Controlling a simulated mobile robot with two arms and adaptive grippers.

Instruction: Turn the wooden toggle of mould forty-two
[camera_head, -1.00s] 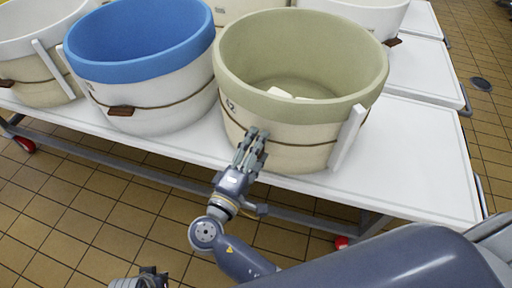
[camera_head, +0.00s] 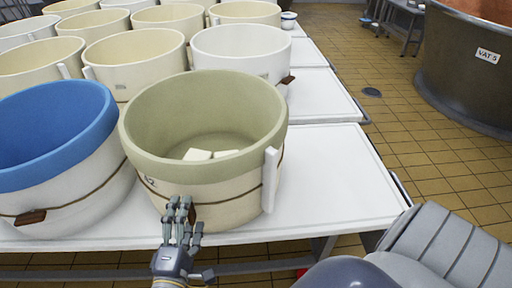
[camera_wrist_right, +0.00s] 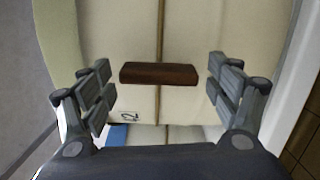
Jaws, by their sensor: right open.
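Mould forty-two (camera_head: 235,202) is the cream tub with an olive-green rim at the table's front edge; its number is partly visible. Its dark wooden toggle (camera_wrist_right: 160,74) lies across the cord in the right wrist view, between the two sets of fingers and apart from both. In the head view the toggle (camera_head: 192,215) is mostly hidden behind my fingers. My right gripper (camera_head: 181,207) is open in front of the mould's wall; it also shows in the right wrist view (camera_wrist_right: 159,84). My left gripper is out of view.
A blue-rimmed mould (camera_head: 52,137) stands close on the left, with its own toggle (camera_head: 30,217). Several cream moulds stand behind. A white upright bar (camera_head: 270,180) is on the mould's right side. The white table (camera_head: 335,185) is clear to the right. A vat (camera_head: 470,80) stands far right.

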